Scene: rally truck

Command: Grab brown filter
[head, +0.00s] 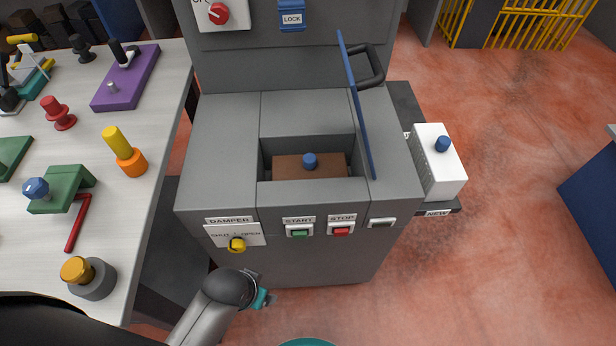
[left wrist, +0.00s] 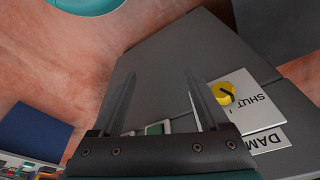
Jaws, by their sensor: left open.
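The brown filter (head: 325,166) sits down in the open square compartment of the grey machine (head: 222,140). A blue knob (head: 310,160) stands up from its top. The blue lid (head: 356,105) with a dark handle is raised on the compartment's right side. My left gripper (head: 264,299) is in front of the machine, low, below the damper panel and well apart from the filter. In the left wrist view its two fingers (left wrist: 163,100) are open with nothing between them, and the filter is not visible there. My right gripper is not in view.
A white block with a blue knob (head: 437,160) stands on the right side shelf marked NEW. The front has a yellow damper knob (head: 237,244), green start (head: 299,232) and red stop (head: 341,230) buttons. A cluttered workbench (head: 165,130) stands left. Floor at right is partly clear.

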